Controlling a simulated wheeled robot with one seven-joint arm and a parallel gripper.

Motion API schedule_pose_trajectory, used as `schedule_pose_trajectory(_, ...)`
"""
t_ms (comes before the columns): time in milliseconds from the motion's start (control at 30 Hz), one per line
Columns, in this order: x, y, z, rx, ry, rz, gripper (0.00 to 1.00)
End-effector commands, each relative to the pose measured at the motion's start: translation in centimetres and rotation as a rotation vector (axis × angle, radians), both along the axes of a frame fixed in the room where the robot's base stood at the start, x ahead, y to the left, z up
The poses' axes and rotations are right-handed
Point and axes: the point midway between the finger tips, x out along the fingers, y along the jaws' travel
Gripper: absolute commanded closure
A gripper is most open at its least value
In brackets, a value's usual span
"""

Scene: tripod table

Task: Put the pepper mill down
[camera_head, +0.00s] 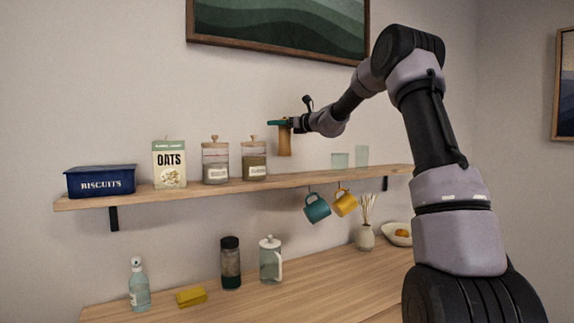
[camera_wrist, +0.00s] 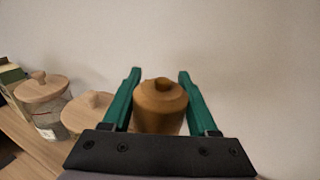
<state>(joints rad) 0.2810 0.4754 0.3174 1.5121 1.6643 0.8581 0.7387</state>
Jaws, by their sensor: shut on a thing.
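The pepper mill (camera_head: 285,142) is a brown wooden cylinder, held upright in my gripper (camera_head: 279,123) above the wall shelf. Its bottom appears a little clear of the shelf's top. In the wrist view the mill's round top and knob (camera_wrist: 160,104) show between the two green fingers of my gripper (camera_wrist: 160,74), which is shut on it. The mill's lower part is hidden in that view. The wooden shelf (camera_head: 316,176) has a bare stretch below the mill.
Two lidded glass jars (camera_head: 254,164) (camera_head: 215,163), an oats box (camera_head: 169,164) and a blue biscuit tin (camera_head: 101,182) stand left of the mill. Two glasses (camera_head: 340,160) (camera_head: 361,156) stand to the right. Teal (camera_head: 316,208) and yellow (camera_head: 345,203) mugs hang below the shelf.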

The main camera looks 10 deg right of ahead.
Motion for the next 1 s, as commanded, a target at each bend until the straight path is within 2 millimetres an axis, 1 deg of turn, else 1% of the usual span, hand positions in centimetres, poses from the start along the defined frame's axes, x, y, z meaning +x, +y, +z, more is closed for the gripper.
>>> schedule_pose_trajectory(33,0.0,-0.1,-1.2,0.002,0.006,-0.002,1.0)
schedule_pose_trajectory(133,0.0,-0.1,-3.0,0.002,0.004,-0.002,1.0)
schedule_pose_trajectory(200,0.0,-0.1,-3.9,0.002,0.003,-0.001,1.0)
schedule_pose_trajectory(333,0.0,-0.1,-4.9,0.002,0.001,-0.001,1.0)
schedule_pose_trajectory(500,0.0,-0.1,-7.4,0.002,0.003,-0.001,1.0)
schedule_pose_trajectory(633,0.0,-0.1,-8.3,0.001,0.001,-0.001,1.0)
schedule_pose_trajectory(900,0.0,-0.1,-8.4,0.0,0.0,-0.001,1.0)
schedule_pose_trajectory(933,0.0,-0.1,-8.4,-0.001,0.001,-0.001,0.33)
schedule_pose_trajectory(1000,0.0,-0.1,-8.4,-0.001,0.001,-0.001,0.11)
